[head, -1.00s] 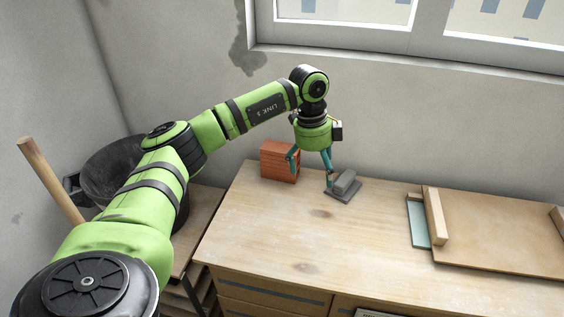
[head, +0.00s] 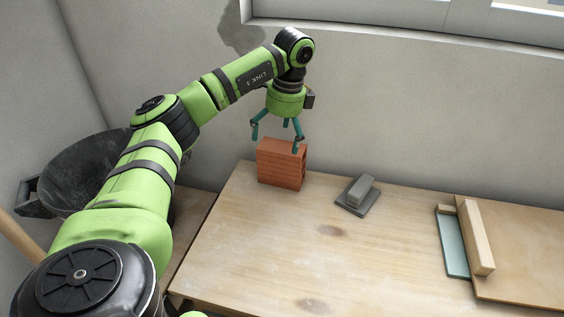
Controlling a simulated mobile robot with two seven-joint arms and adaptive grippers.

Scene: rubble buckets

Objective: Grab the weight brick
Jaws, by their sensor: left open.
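The brick (head: 281,166), orange-red with grooved sides, stands upright at the back left of the wooden worktop, near the wall. My left gripper (head: 275,143) hangs pointing down at the brick's top, with its teal fingers spread open. One finger is at the brick's upper right and another is at its upper left. I cannot tell whether any finger touches it. Nothing is held. My right gripper is not in view.
A grey trowel-like block on a plate (head: 357,194) lies right of the brick. A wooden board (head: 520,255), a wood strip (head: 475,238) and a teal piece (head: 451,243) lie further right. A black bucket (head: 85,172) stands left, beside a wooden handle (head: 20,236). The worktop's middle is clear.

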